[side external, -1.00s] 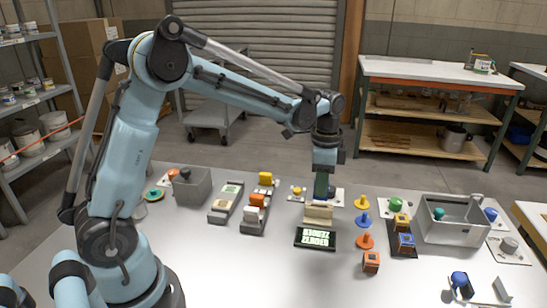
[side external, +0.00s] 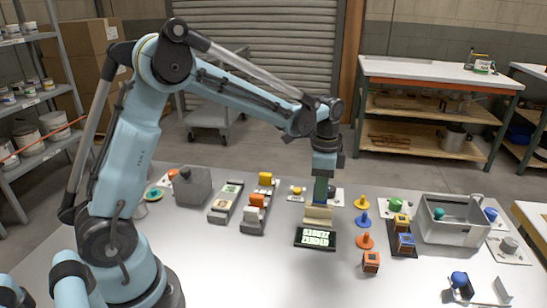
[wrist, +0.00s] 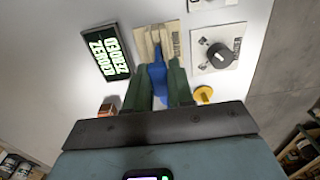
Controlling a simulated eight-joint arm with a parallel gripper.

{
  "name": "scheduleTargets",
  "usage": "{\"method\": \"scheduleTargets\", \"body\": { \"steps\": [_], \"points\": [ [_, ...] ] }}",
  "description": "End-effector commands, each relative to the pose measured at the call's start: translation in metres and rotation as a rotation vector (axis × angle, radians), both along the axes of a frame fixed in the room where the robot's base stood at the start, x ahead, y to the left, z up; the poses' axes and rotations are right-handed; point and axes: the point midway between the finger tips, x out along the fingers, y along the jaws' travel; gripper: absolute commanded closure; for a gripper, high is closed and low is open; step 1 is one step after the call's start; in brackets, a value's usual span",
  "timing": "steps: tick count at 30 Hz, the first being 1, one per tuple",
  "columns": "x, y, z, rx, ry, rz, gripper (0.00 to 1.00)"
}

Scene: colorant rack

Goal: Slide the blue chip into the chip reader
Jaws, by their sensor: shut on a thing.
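The blue chip (wrist: 157,76) is held between the two dark green fingers of my gripper (wrist: 157,88) in the wrist view. The chip reader (wrist: 154,37) is a beige block with upright walls, directly beyond the chip's end. The chip's narrow front lines up with the gap between the walls; I cannot tell how far, if at all, it is inside. In the side external view my gripper (side external: 321,190) points down right above the beige reader (side external: 318,213), and the chip is mostly hidden by the fingers.
A black display (side external: 315,238) with pale green text lies in front of the reader. Yellow, blue and orange pegs (side external: 364,240) stand close on the right. Slotted holders with orange and white blocks (side external: 254,215) are to the left. A grey bin (side external: 452,228) stands farther right.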

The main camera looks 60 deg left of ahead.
Motion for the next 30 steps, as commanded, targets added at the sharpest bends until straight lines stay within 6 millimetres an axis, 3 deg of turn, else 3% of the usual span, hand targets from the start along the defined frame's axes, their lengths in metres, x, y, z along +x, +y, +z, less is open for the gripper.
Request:
{"method": "scheduleTargets", "body": {
  "steps": [30],
  "points": [
    [0.0,0.0,-0.023,0.0,0.0,0.0,1.0]
  ]
}}
